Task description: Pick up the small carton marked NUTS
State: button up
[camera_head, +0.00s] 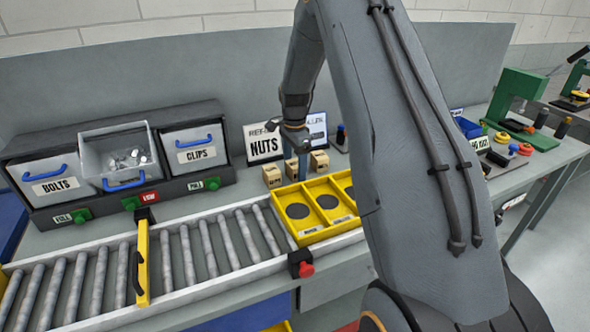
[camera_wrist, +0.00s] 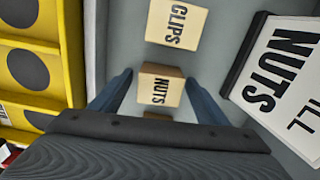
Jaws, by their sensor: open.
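The small tan carton marked NUTS (camera_wrist: 159,90) lies between my open gripper's (camera_wrist: 158,78) two blue fingers in the wrist view, with a narrow gap to each side. Its printed face shows clearly. In the head view my gripper (camera_head: 300,158) points down over the row of small cartons, and the middle carton (camera_head: 291,170) appears to be the NUTS one. A carton marked CLIPS (camera_wrist: 177,22) stands beyond it in the wrist view. A third carton (camera_wrist: 157,116) is mostly hidden by my gripper. I cannot tell how far down the fingers reach beside the NUTS carton.
A sign reading NUTS (camera_head: 264,147) stands close behind the cartons. A yellow tray (camera_head: 316,236) with dark round recesses sits in front on the roller conveyor (camera_head: 205,250). Bins marked BOLTS (camera_head: 52,186) and CLIPS (camera_head: 196,155) stand at left.

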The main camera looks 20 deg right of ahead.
jog(key=c, duration=1.3)
jog(key=shift+r, duration=0.1)
